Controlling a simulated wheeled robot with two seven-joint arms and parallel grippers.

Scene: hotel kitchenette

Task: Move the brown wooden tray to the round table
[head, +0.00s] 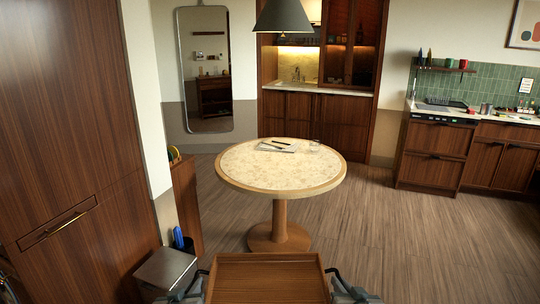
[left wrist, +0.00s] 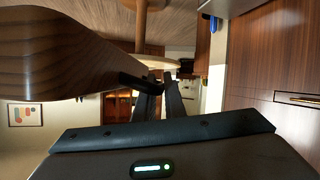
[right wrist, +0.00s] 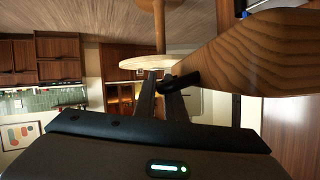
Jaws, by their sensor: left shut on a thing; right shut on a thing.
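The brown wooden tray (head: 268,282) is at the bottom centre of the head view, held level in front of me. It looks empty where it shows; its near part is cut off. My left gripper (head: 198,280) is shut on its left side, and my right gripper (head: 335,278) is shut on its right side. The tray's wooden wall also shows in the left wrist view (left wrist: 70,50) and in the right wrist view (right wrist: 250,55). The round table (head: 235,180) stands ahead, beyond the tray and apart from it, with a pale speckled top and a wooden rim.
On the table lie a notepad with a pen (head: 276,146) and a clear glass (head: 314,146). A grey bin (head: 165,268) and a tall wooden cabinet (head: 70,120) stand at the left. A lamp (head: 283,18) hangs above the table. The floor right of the table is clear.

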